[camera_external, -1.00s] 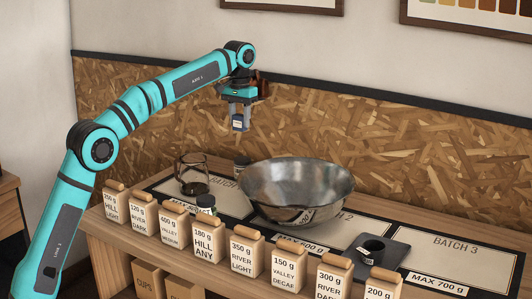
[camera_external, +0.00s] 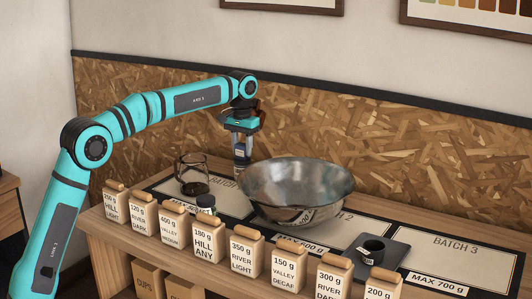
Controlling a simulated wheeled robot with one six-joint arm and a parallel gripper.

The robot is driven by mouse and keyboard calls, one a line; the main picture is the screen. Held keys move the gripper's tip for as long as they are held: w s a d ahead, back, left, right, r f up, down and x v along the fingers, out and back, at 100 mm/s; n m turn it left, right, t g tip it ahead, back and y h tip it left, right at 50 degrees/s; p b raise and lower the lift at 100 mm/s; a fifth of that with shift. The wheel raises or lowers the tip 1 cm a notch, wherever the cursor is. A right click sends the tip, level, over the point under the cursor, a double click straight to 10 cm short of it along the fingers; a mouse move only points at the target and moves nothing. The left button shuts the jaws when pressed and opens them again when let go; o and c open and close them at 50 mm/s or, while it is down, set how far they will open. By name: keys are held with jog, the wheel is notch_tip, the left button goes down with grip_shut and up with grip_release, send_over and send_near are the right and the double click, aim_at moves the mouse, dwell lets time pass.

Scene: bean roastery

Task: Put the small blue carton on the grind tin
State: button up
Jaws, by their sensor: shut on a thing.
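My gripper (camera_external: 241,155) points down just behind and left of the large metal bowl, shut on the small blue carton (camera_external: 241,159). Little of the carton shows between the fingers, at their lower ends. A small dark-topped container, likely the grind tin, stood at this spot in the earlier view; now the gripper and carton largely cover it. I cannot tell whether the carton touches it.
The metal bowl (camera_external: 297,190) stands close right of the gripper. A glass vessel (camera_external: 192,174) with dark contents is at left. Several labelled bags line the front edge. A black cup (camera_external: 373,250) sits on a dark scale (camera_external: 396,252).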

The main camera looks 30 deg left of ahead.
aim_at(241, 144)
jog(key=shift+f, duration=0.1)
jog(key=o, duration=0.9)
jog(key=shift+o, duration=0.2)
notch_tip(241, 144, up, 12)
jog(key=shift+r, duration=0.2)
